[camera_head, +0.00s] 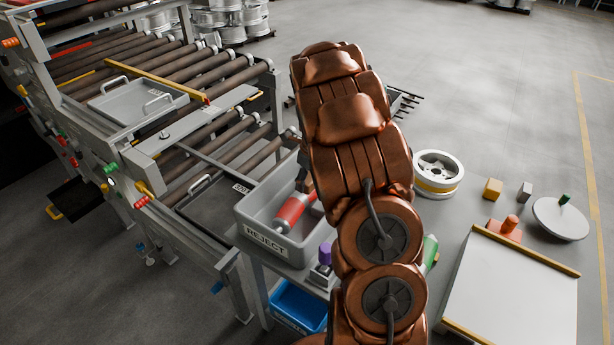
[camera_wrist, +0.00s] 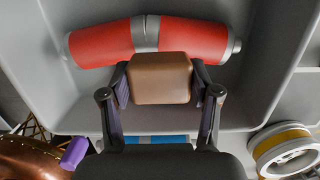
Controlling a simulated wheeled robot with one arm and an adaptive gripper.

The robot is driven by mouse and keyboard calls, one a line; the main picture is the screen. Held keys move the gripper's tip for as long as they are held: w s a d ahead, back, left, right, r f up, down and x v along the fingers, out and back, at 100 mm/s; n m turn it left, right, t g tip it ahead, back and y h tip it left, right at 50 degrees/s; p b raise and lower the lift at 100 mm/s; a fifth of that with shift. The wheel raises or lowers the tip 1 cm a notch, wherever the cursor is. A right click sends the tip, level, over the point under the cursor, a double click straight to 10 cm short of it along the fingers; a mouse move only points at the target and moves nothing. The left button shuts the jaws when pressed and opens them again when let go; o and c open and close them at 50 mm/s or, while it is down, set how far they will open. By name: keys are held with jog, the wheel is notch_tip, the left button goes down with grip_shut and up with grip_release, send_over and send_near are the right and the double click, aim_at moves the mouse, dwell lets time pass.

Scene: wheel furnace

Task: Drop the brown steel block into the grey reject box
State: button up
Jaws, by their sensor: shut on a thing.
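The brown steel block (camera_wrist: 160,78) is held between the two fingertips of my gripper (camera_wrist: 161,84) in the wrist view. My gripper is shut on it, above the inside of the grey reject box (camera_wrist: 255,75). A red cylinder with grey bands (camera_wrist: 100,43) lies in the box, partly behind the block. In the head view the reject box (camera_head: 265,243), labelled REJECT, stands at the table's left end with the red cylinder (camera_head: 293,211) inside. My arm hides most of my gripper there, and I cannot make out the block.
A roller conveyor with a grey tray (camera_head: 137,103) stands at the left. A blue bin (camera_head: 297,307) is below the reject box. A wheel (camera_head: 438,173), a yellow block (camera_head: 492,188), a grey block (camera_head: 525,191) and a white board (camera_head: 515,290) are to the right of my arm.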

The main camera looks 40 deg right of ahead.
aim_at(312, 180)
jog(key=o, duration=1.4)
notch_tip(312, 180, up, 12)
jog(key=s, duration=0.1)
jog(key=shift+s+d, duration=0.3)
jog(key=shift+s, duration=0.1)
jog(key=shift+f, duration=0.1)
